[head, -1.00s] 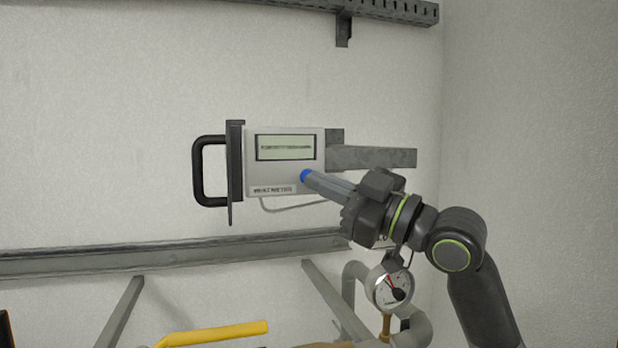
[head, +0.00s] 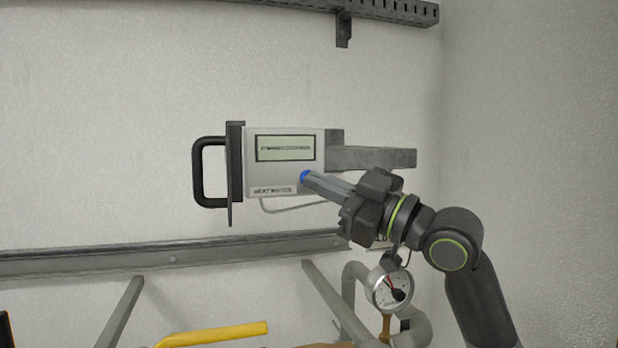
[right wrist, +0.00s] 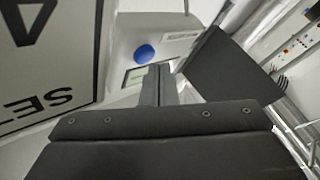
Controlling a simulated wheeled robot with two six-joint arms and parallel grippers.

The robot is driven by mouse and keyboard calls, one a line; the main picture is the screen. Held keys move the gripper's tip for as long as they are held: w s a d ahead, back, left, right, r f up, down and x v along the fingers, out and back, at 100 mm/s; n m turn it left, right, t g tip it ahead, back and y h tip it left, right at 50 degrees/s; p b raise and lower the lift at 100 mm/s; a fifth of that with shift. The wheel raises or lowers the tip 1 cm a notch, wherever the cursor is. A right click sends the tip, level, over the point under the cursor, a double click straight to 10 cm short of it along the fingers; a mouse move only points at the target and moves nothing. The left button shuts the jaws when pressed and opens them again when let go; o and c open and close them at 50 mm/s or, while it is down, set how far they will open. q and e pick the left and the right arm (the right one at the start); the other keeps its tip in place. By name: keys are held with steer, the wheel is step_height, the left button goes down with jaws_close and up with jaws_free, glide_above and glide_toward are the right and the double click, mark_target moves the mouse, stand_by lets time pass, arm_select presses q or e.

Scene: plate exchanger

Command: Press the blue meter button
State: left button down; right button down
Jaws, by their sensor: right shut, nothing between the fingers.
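The heat meter (head: 258,175) is a light grey box with a display (head: 285,148), mounted in front of the wall. Its round blue button (head: 304,176) sits at the lower right of the face. It also shows in the right wrist view (right wrist: 144,53). My right gripper (head: 312,181) is shut and empty. In the head view its tip overlaps the button's right edge. In the right wrist view the fingers (right wrist: 155,72) end just below the button; I cannot tell whether they touch it. My left gripper is not in view.
A black handle (head: 199,172) stands left of the meter, and a grey bracket (head: 375,158) runs right of it. Below are a rail (head: 172,258), a pressure gauge (head: 390,288) and a yellow lever (head: 215,334).

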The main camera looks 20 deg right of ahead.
steer(key=shift+w, duration=0.6)
stand_by(0.6)
steer(key=shift+r, duration=0.15)
stand_by(0.7)
steer(key=shift+s+f, duration=0.2)
steer(key=shift+s, duration=0.5)
steer(key=s, duration=0.4)
steer(key=shift+s+d, duration=0.1)
steer(key=shift+s, duration=0.25)
